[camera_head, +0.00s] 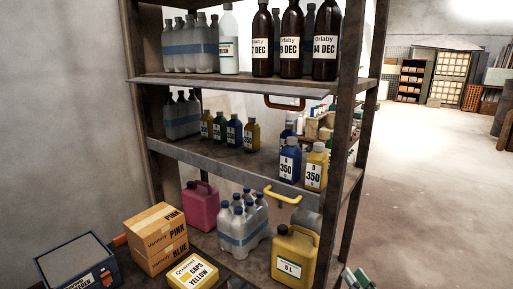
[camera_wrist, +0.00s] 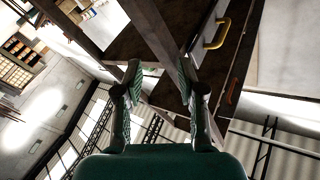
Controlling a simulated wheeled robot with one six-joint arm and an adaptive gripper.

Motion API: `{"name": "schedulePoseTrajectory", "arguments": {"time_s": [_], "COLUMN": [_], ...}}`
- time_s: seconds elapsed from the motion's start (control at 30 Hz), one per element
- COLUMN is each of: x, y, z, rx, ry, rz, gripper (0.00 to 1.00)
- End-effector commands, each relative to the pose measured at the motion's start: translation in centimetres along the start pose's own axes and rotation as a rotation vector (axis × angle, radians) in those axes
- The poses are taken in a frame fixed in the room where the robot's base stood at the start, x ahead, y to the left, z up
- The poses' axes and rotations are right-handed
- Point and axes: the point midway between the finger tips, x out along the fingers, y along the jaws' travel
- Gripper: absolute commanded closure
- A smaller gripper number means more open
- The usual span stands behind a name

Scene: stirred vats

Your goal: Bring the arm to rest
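My gripper (camera_wrist: 160,72) shows in the wrist view with its two green-padded fingers spread apart. Nothing is between the fingers; past them are the posts and undersides of a metal shelf rack, seen at a steep tilt. In the head view only a small green and grey part of my gripper (camera_head: 358,278) shows at the bottom edge, just right of the rack's front right post. The rest of my arm is out of that view. I cannot tell how far the fingers are from the post.
The rack (camera_head: 350,110) holds brown bottles, small bottles, a pink jug (camera_head: 201,207) and a yellow jug (camera_head: 294,258). Its yellow handle (camera_head: 283,195) sticks out. Boxes (camera_head: 155,238) stand lower left. Open floor (camera_head: 430,190) lies to the right.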

Motion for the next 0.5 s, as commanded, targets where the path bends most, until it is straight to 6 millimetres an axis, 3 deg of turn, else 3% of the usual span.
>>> {"name": "schedulePoseTrajectory", "arguments": {"time_s": [0.03,0.2,0.5], "x": [-1.4,-5.8,-14.9], "y": [0.1,0.4,-0.6], "z": [2.2,7.5,14.5], "rx": [0.010,0.016,-0.025], "ry": [-0.016,-0.052,-0.115], "rz": [0.038,0.156,0.328], "gripper": [0.61,0.61,0.61]}}
